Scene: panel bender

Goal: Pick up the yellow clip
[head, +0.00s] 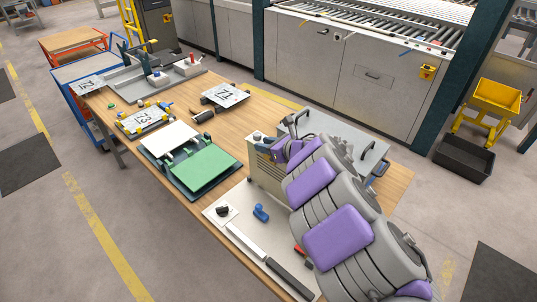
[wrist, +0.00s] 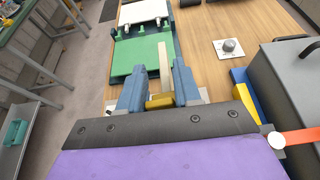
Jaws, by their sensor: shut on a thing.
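The yellow clip (wrist: 160,102) is in the wrist view, low between the two blue-grey fingers of my gripper (wrist: 160,88). The fingers are closed on it from both sides, and only a small yellow part shows. A pale strip rises behind it between the fingers; I cannot tell whether it belongs to the clip. In the head view my gripper (head: 274,153) is above the wooden bench, at the near left end of the grey case. The clip cannot be made out there.
The wooden bench (head: 232,128) carries a green panel (head: 207,168), a white panel (head: 170,138), numbered plates and a long black-handled tool (head: 275,268). The grey case (head: 345,138) stands close beside my gripper. It also shows at right in the wrist view (wrist: 295,85).

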